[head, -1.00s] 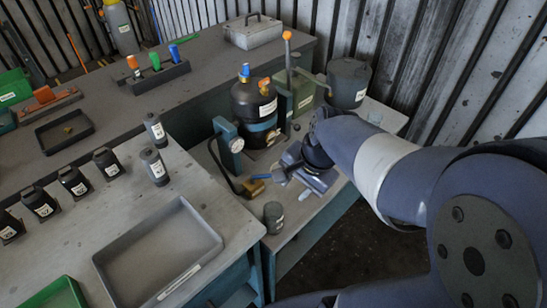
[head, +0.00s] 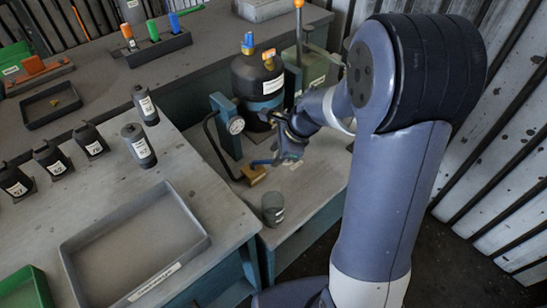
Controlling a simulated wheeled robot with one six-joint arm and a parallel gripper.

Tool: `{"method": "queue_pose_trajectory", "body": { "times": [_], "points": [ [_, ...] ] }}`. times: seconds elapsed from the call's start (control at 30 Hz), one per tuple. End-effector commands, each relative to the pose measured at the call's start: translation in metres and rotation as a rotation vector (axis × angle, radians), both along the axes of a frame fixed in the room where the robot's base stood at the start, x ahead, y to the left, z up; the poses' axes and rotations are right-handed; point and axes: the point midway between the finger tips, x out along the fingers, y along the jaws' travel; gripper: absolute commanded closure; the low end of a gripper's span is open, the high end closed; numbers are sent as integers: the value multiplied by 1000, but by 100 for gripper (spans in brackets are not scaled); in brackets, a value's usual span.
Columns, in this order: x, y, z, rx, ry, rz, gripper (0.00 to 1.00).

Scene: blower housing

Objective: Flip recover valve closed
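A small brass valve (head: 253,174) with a blue lever (head: 262,162) sits low on the right-hand bench, at the end of a black hose; I take it as the recover valve. No label on it is readable. The lever points right, toward my gripper. My gripper (head: 284,154) is just right of the lever, angled downward, with my arm coming in from the right. Its fingers are small and dark, so their opening is unclear, as is whether they touch the lever. A black tank (head: 256,82) with blue and orange top fittings stands behind.
A blue post with a round gauge (head: 236,126) stands left of the gripper. A grey cup (head: 273,208) stands in front of the valve. A grey tray (head: 190,212) and several dark labelled bottles occupy the left bench.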

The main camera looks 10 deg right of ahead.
Motion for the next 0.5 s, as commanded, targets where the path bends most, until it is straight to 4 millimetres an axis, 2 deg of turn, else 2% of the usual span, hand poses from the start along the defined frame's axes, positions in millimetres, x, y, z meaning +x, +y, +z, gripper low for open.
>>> {"method": "queue_pose_trajectory", "body": {
  "times": [0.03, 0.2, 0.5],
  "points": [
    [1, 3, -8, 1, 4, 2, 66],
    [4, 9, -21, 0, 1, 1, 66],
    [5, 10, -23, 0, 0, 1, 66]
  ]
}}
